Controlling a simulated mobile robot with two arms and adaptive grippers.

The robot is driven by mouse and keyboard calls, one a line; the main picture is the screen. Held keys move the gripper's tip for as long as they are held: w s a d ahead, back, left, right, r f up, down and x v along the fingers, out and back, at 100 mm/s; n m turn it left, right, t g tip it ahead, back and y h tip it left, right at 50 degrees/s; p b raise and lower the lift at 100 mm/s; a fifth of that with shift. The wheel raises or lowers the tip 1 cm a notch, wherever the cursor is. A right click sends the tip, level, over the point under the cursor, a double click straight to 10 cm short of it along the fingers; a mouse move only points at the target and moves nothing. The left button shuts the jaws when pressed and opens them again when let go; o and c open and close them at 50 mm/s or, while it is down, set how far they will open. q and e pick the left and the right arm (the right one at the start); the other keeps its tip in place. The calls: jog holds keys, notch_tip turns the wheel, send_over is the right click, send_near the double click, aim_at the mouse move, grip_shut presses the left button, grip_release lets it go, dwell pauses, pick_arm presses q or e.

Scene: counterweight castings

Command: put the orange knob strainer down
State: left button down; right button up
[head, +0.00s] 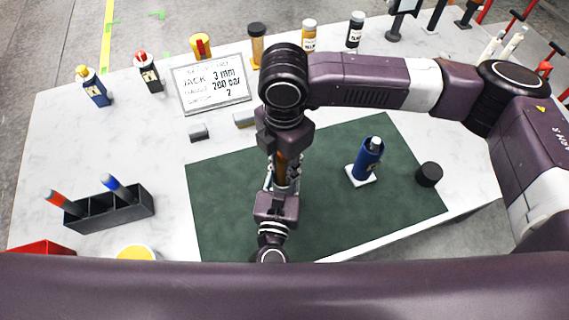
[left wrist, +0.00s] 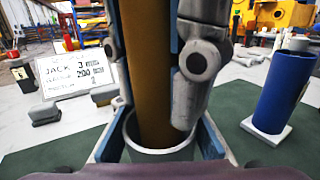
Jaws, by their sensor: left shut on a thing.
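The orange-brown cylinder I take for the orange knob strainer (head: 281,166) stands upright between my two grippers, and it also shows in the left wrist view (left wrist: 148,75). Its lower end is inside a grey round cup (left wrist: 160,150). My left gripper (head: 278,190) comes up from below and is shut on this cup above the green mat. My right gripper (head: 284,150) reaches down from above, with a finger on each side of the cylinder. Whether these fingers press on it is unclear. The cylinder's top is hidden by my right gripper.
A blue cylinder (head: 369,155) on a white square base and a black round piece (head: 429,174) stand on the right. A black rack (head: 105,209) with red and blue-topped pieces is at left. A sign (head: 211,84) and bottles line the back. The mat (head: 225,205) is bare at left.

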pick_arm(q)
jog(key=shift+s+f, duration=0.1)
jog(key=shift+f, duration=0.25)
pick_arm(e)
jog(key=o, duration=0.5)
dwell(0.3)
pick_arm(q)
jog(key=c, duration=1.7)
grip_release()
jog(key=shift+r, duration=0.1)
jog(key=shift+o, duration=0.8)
jog(key=shift+r, duration=0.15)
